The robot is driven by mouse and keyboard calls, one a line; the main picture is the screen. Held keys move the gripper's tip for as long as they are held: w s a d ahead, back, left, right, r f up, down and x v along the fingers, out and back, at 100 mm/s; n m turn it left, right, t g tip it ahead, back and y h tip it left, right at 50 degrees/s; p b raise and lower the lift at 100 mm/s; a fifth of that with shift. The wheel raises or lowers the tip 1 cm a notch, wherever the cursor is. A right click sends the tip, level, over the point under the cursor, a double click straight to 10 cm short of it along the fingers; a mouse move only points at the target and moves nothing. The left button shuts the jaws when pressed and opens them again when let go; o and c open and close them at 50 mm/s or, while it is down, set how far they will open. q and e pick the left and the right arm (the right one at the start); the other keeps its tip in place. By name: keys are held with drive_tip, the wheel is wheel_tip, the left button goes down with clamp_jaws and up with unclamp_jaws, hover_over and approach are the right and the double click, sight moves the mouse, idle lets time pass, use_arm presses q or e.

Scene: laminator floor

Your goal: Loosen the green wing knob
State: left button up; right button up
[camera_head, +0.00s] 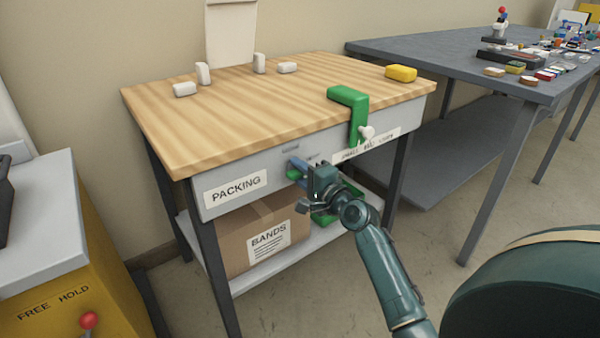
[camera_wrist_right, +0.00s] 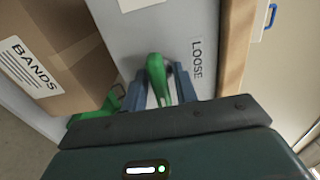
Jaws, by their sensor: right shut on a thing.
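The green wing knob (camera_wrist_right: 156,68) is on the grey front of the packing table, beside a label reading LOOSE (camera_wrist_right: 196,58). In the head view only a small green part of it (camera_head: 293,175) shows by the fingers. My right gripper (camera_wrist_right: 160,92) is shut on the knob, with one blue finger on each side. In the head view the right gripper (camera_head: 299,168) reaches the table front from below right and hides most of the knob. My left gripper is not in view.
The wooden table top (camera_head: 240,120) carries several white blocks, a yellow block (camera_head: 401,73) and a green clamp (camera_head: 350,98) at its front edge. A cardboard BANDS box (camera_head: 235,245) stands on the shelf below, close to the right gripper. A grey table (camera_head: 430,50) stands at right.

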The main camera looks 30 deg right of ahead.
drive_tip(key=shift+n, duration=0.3)
drive_tip(key=shift+c, duration=0.3)
drive_tip(key=n, duration=0.3)
drive_tip(key=n+p, duration=0.1)
drive_tip(key=n, duration=0.2)
drive_tip(key=shift+n, duration=0.3)
drive_tip(key=n+p, duration=0.2)
drive_tip(key=n, duration=0.1)
drive_tip(key=shift+r+n, duration=0.1)
drive_tip(key=shift+n, duration=0.2)
drive_tip(key=n+p, duration=0.2)
drive_tip(key=n, duration=0.1)
drive_tip(key=shift+n, duration=0.3)
drive_tip(key=shift+n+p, duration=0.3)
drive_tip(key=shift+p, duration=0.2)
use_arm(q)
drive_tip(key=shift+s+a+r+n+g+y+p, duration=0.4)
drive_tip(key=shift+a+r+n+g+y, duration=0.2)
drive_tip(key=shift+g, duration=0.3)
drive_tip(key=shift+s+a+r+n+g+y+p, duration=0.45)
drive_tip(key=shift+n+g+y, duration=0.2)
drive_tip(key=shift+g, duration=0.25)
use_arm(e)
drive_tip(key=shift+n, duration=1.4)
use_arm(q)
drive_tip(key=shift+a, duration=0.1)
